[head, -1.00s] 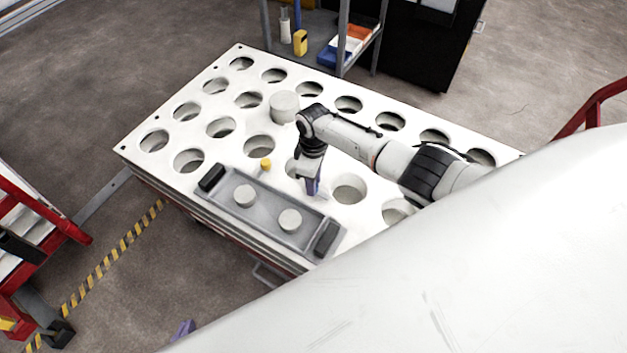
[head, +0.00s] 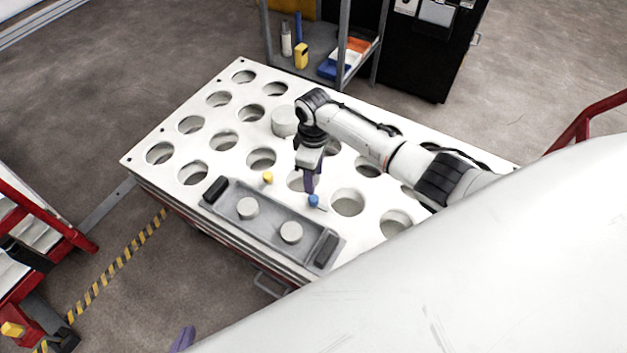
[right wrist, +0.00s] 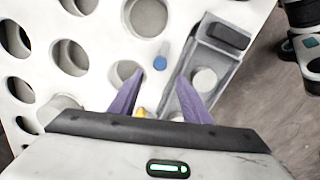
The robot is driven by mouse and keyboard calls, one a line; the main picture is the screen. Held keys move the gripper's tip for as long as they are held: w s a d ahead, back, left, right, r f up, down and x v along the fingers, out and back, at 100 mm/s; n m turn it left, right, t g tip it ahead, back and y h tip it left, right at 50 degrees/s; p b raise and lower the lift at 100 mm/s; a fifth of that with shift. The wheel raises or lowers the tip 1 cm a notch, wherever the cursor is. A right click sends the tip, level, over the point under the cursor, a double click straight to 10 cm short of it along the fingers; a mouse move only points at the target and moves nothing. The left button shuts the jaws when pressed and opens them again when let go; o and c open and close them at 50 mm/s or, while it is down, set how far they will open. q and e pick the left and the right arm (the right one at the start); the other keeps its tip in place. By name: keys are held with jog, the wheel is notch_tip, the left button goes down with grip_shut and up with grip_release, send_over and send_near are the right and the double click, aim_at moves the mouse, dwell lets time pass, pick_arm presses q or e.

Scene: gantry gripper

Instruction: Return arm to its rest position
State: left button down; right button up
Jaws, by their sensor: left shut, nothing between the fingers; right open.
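My right gripper (head: 309,184) is above the white table with round holes (head: 226,172), fingers pointing down. In the right wrist view its purple fingers (right wrist: 160,80) are spread apart with nothing held between them. A small blue-topped piece (head: 313,201) is just below the fingertips in the head view; the right wrist view shows it beyond them (right wrist: 160,63), apart from both. A small yellow-topped piece (head: 267,178) is on the table to the left. Only a purple finger part of my left gripper (head: 183,340) shows at the bottom edge, low and away from the table; the rest is hidden.
A grey tray (head: 270,221) with black end handles and two white discs lies along the table's near edge. A white cylinder (head: 284,121) stands behind my right gripper. A shelf (head: 322,62) stands behind the table, red steps (head: 30,240) at left.

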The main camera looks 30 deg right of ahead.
jog(key=shift+r, duration=0.5)
jog(key=s+a+f+t+y, duration=0.1)
jog(key=s+a+f, duration=0.1)
jog(key=s+a, duration=0.1)
jog(key=s+a+f+m+t+p, duration=0.1)
jog(key=s+a+f, duration=0.1)
jog(key=s, duration=0.3)
jog(key=s+a+f+m+t+y, duration=0.1)
jog(key=s+a+f, duration=0.1)
jog(key=a, duration=0.3)
jog(key=shift+s+a+f+t+y+p, duration=0.1)
jog(key=shift+s+f+t+y+p, duration=0.1)
jog(key=shift+s, duration=0.25)
jog(key=shift+s+f+t+y+p, duration=0.1)
jog(key=shift+s+f+t+p, duration=0.1)
jog(key=shift+s, duration=0.25)
jog(key=s+r+m+t+p, duration=0.1)
jog(key=s+r+m+t, duration=0.3)
jog(key=s+r, duration=0.5)
jog(key=shift+s+t, duration=0.4)
jog(key=shift+s, duration=0.55)
